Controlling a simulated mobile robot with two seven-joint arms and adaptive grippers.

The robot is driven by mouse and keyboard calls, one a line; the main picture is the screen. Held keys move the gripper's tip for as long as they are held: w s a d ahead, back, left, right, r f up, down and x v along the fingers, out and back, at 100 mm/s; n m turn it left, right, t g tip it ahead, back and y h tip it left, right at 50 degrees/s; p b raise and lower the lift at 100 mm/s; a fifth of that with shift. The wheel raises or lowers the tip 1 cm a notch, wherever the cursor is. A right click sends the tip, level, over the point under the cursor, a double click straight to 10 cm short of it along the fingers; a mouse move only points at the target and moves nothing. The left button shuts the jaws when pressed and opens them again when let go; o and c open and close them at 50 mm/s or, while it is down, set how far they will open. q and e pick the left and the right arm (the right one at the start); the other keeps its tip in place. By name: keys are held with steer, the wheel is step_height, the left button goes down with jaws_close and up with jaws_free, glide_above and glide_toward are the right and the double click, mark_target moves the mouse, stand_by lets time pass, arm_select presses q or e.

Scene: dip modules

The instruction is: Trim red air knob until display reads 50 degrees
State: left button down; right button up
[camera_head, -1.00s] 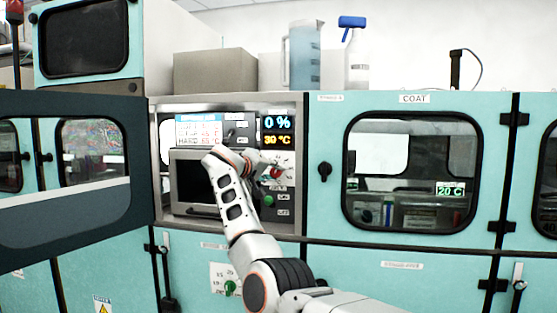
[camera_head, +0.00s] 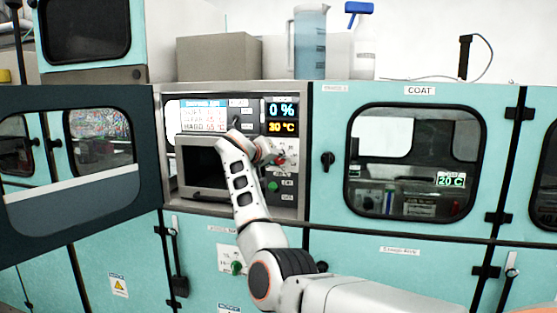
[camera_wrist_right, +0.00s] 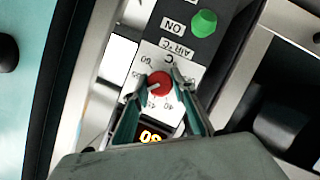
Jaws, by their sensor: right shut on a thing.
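The red air knob (camera_wrist_right: 159,83) sits on a white dial plate marked AIR °C (camera_wrist_right: 180,47) in the right wrist view. My right gripper (camera_wrist_right: 162,88) has its two fingers on either side of the knob and is shut on it. In the head view the red knob (camera_head: 281,160) is partly hidden by my right gripper (camera_head: 272,155). The orange display (camera_head: 281,127) reads 30 °C in the head view; it is partly covered in the wrist view (camera_wrist_right: 150,136). My left gripper is not in view.
A green knob (camera_wrist_right: 204,23) sits beside the dial, next to an ON label. A blue 0 % display (camera_head: 280,109) is above the orange one. An open dark door (camera_head: 80,160) stands at the left. A jug (camera_head: 310,42) and a spray bottle (camera_head: 361,42) stand on top.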

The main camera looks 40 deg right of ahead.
mark_target(283, 132)
steer(key=o, duration=1.1)
steer(key=shift+f, duration=0.15)
step_height(283, 132, up, 10)
steer(key=shift+r, duration=0.1)
